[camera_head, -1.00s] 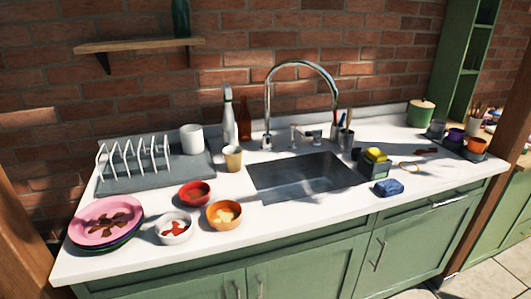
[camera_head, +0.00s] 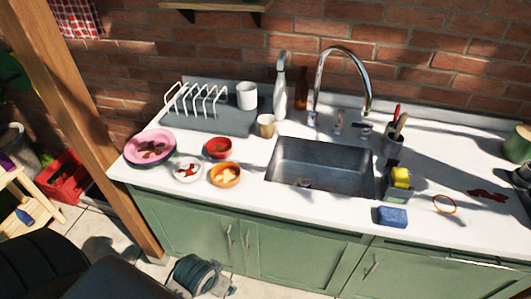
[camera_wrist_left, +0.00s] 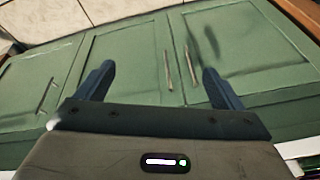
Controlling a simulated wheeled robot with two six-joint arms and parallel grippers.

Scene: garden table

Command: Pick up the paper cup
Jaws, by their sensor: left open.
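The paper cup (camera_head: 266,126) is small and tan and stands upright on the white counter, left of the sink and in front of the grey drying mat. My left gripper (camera_wrist_left: 158,72) is open and empty in the left wrist view. Its two dark fingers are spread in front of the green cabinet doors. The cup is not in the wrist view. Neither gripper's fingers show in the head view.
The sink (camera_head: 320,165) lies right of the cup. A white mug (camera_head: 247,95), white bottle (camera_head: 280,92), red bowl (camera_head: 218,148) and orange bowl (camera_head: 225,175) stand around it. Pink plates (camera_head: 150,146) lie left. A wooden post (camera_head: 85,120) rises at the left.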

